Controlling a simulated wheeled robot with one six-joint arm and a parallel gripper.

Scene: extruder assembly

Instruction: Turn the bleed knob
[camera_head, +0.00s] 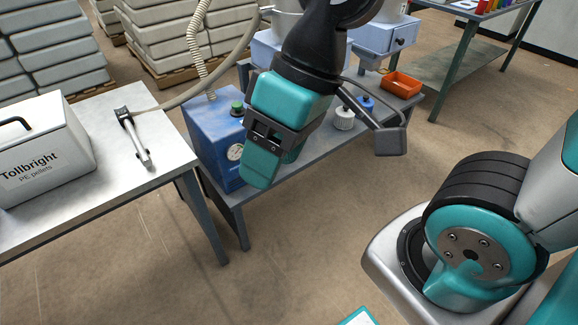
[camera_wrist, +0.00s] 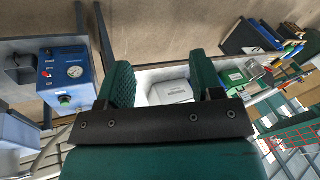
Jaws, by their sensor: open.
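A blue box (camera_head: 207,135) stands on the low grey bench, with a green button (camera_head: 237,107) on top and a round gauge (camera_head: 236,152) on its front. I cannot tell for certain which part is the bleed knob. My gripper (camera_head: 277,165) hangs in front of the box's right side in the head view, hiding part of it. Its teal fingers (camera_wrist: 163,75) are apart with nothing held.
A metal table (camera_head: 165,145) at left carries a white pellet box (camera_head: 45,150) and a hose with a metal wand (camera_head: 136,135). On the bench are a white-lidded jar (camera_head: 344,118), a blue-topped one (camera_head: 366,103) and an orange tray (camera_head: 401,84). Floor in front is clear.

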